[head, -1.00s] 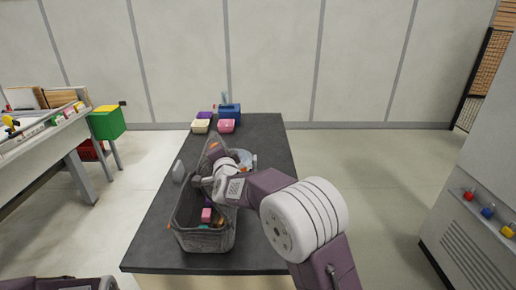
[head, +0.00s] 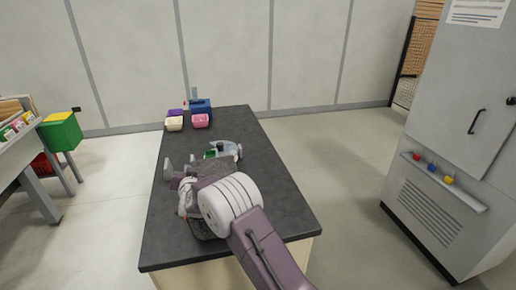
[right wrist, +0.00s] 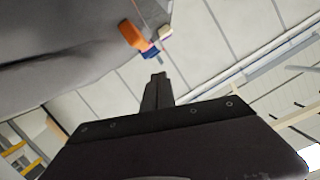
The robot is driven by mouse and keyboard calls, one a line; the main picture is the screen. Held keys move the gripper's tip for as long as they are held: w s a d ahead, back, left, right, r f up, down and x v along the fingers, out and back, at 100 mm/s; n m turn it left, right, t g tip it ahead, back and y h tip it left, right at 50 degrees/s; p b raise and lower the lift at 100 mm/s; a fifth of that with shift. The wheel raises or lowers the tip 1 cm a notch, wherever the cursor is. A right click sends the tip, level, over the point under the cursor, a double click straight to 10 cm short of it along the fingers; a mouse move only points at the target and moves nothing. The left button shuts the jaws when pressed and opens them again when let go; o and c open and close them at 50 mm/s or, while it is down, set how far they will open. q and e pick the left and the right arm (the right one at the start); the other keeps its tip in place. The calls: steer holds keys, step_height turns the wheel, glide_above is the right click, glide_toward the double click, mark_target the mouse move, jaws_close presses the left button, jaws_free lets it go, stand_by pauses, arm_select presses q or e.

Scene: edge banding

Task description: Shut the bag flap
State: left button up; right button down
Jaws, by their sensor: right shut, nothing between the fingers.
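The dark grey mesh bag (head: 203,231) sits on the black table, mostly hidden behind my right arm. A grey piece that looks like its flap (head: 210,165) shows low beyond the arm. I cannot tell whether the flap meets the front rim, and the bag's inside is hidden. My right gripper (head: 181,184) is over the bag's left side, partly hidden by its own arm. In the right wrist view the fingers (right wrist: 157,84) are together and empty, with a grey surface (right wrist: 60,60) close by at upper left. My left gripper is out of view.
The black table (head: 270,205) is clear on its right side. Beyond the bag lie a clear item (head: 228,149) and a green piece (head: 210,154).

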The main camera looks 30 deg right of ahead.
steer(key=shift+a+f+b, duration=0.2)
steer(key=shift+f+b, duration=0.35)
steer(key=shift+f, duration=0.7)
steer(key=shift+w+a+f+b, duration=0.1)
steer(key=shift+a+f+b, duration=0.15)
steer(key=shift+f, duration=0.15)
steer(key=shift+w+a+f+b, duration=0.1)
steer(key=shift+f+b, duration=0.15)
steer(key=shift+f, duration=0.1)
steer(key=shift+s+f, duration=0.1)
steer(key=shift+f, duration=0.1)
steer(key=shift+s+f, duration=0.1)
steer(key=shift+f, duration=0.15)
